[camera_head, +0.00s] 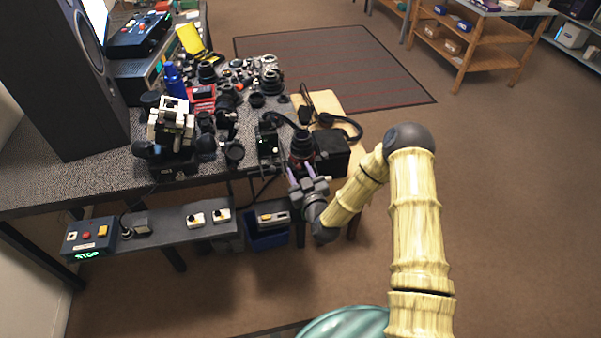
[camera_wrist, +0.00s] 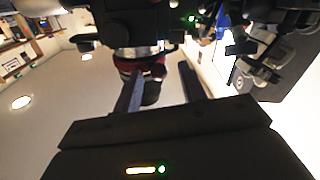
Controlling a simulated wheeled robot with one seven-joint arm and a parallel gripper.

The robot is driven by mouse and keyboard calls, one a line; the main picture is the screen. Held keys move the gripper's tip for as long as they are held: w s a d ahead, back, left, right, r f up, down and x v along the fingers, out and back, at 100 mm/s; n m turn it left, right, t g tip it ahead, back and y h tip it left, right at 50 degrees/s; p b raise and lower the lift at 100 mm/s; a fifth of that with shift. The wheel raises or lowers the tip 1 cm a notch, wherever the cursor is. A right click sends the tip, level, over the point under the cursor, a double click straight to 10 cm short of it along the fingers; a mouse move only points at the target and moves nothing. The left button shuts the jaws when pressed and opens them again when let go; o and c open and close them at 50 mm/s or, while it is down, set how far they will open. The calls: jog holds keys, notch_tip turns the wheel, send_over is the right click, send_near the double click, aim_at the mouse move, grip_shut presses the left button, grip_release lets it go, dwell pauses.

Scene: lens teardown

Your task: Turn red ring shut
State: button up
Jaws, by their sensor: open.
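The red ring (camera_head: 297,161) is a band low on a dark lens (camera_head: 302,143) at the right front of the workbench. In the wrist view the red ring (camera_wrist: 128,64) shows under a silvery band, beyond my fingers. My gripper (camera_head: 300,170) is at the near side of the ring, its two purple fingers pointing at it. In the wrist view my gripper (camera_wrist: 160,70) has its fingers apart, with one finger over the ring's edge and the other to the right. I cannot tell whether either finger touches the ring. Nothing is clearly held between them.
A black box (camera_head: 332,154) stands close to the right of the lens. A black device with green lights (camera_head: 267,143) stands close to the left. Lenses and camera parts crowd the bench (camera_head: 60,183) farther left. A blue bin (camera_head: 267,236) is below the front shelf.

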jog(key=v, duration=1.7)
jog(key=shift+s+d, duration=0.15)
dwell(0.3)
